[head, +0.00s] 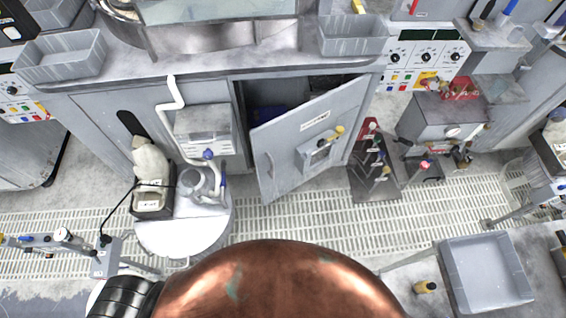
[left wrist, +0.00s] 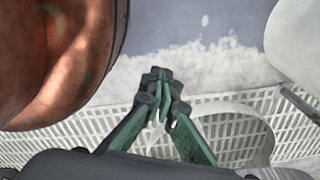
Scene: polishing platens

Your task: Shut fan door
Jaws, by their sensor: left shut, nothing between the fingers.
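The fan door (head: 300,145) is a grey cabinet door with a label, a handle at its left edge and a small valve fitting on its face. In the head view it stands swung open, with the dark cabinet opening (head: 262,97) showing behind its upper left. My left gripper (left wrist: 158,76) shows in the left wrist view with its green fingers together and nothing between them. It is above the floor grating, apart from the door, which that view does not show. Neither gripper shows in the head view.
A round white stool (head: 183,236) with equipment on it stands left of the door. A red-and-dark valve stand (head: 374,165) is close to its right. A grey bin (head: 486,272) sits at lower right. Floor grating (head: 300,222) in front of the door is clear.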

